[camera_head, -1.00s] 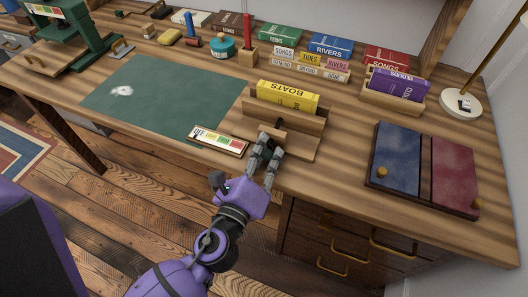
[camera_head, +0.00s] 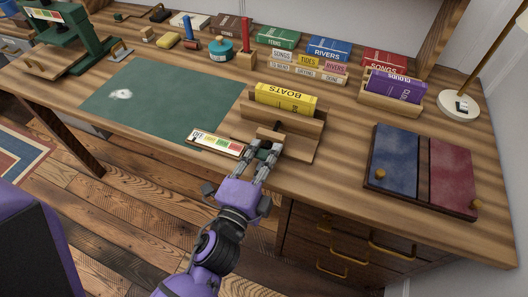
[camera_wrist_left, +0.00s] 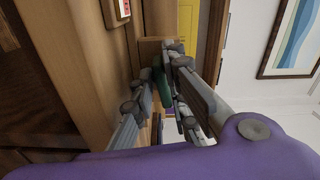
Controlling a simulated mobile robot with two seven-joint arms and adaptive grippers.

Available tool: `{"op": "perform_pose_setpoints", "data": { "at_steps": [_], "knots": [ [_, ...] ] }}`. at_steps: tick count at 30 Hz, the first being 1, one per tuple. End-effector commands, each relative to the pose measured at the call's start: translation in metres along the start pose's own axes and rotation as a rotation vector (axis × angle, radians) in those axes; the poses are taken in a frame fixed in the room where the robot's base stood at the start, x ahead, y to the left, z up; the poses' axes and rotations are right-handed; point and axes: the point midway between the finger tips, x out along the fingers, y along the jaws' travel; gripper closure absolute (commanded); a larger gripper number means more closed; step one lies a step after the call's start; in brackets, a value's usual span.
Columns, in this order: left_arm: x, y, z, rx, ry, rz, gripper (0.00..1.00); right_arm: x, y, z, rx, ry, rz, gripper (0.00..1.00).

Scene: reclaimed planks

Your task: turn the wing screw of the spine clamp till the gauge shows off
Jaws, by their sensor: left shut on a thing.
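The spine clamp is a wooden frame (camera_head: 312,132) at the front edge of the desk, with a yellow BOATS book (camera_head: 285,98) upright in it. My left gripper (camera_head: 265,149) is at the clamp's near side, its fingers shut on the wing screw. In the left wrist view a green piece, which looks like the wing screw (camera_wrist_left: 162,84), shows between the fingers, partly hidden by them. The gauge (camera_head: 218,144) lies left of the gripper, a pale strip with OFF at its left end and coloured bands; its exact reading is too small to tell. My right gripper is out of view.
A green mat (camera_head: 165,100) lies left of the clamp. A blue and red book cover board (camera_head: 424,170) lies to the right. Boxed books, a purple book in a holder (camera_head: 397,88) and a lamp base (camera_head: 459,106) stand behind. Drawers (camera_head: 345,235) are below.

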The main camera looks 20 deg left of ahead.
Motion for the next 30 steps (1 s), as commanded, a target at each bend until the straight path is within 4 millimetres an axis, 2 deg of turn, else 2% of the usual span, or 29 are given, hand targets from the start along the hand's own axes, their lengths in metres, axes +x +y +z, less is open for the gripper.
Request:
{"op": "perform_pose_setpoints", "data": {
  "at_steps": [1, 12, 29, 30],
  "knots": [
    [0.0018, -0.0108, -0.0031, -0.034, 0.008, -0.020, 1.00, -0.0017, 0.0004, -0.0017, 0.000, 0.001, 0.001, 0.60],
    [0.0021, -0.0108, -0.0024, -0.197, 0.009, -0.020, 1.00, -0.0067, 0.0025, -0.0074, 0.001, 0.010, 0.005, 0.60],
    [0.0021, -0.0103, -0.0011, -0.225, 0.008, -0.020, 1.00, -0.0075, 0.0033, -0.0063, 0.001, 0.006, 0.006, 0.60],
    [0.0021, -0.0103, -0.0010, -0.225, 0.008, -0.020, 0.84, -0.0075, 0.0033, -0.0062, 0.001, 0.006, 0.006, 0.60]
  ]
}}
